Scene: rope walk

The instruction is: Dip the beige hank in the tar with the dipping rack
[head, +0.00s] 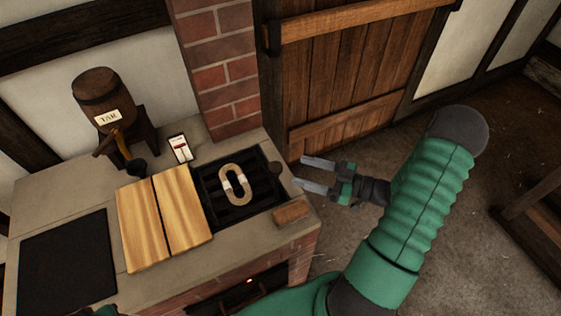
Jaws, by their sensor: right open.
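The beige hank (222,184), an oval ring of rope with white bindings, lies on the dark slatted dipping rack (250,209). The rack sits in a black rectangular opening in the stone bench top; I cannot tell how high the tar stands under it. A dark rounded knob (275,169) shows at the rack's right side. My right gripper (300,170) is open and empty, just right of the knob, its fingers pointing left and apart from it. My left gripper is not in view; only a bit of green shows at the bottom left edge.
Two wooden boards (165,218) lie left of the opening. A barrel labelled TAR (100,88) stands behind, with a small white gauge (180,148) beside it. A brown block (292,213) lies at the bench's right corner. A dark plate (66,260) is at left.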

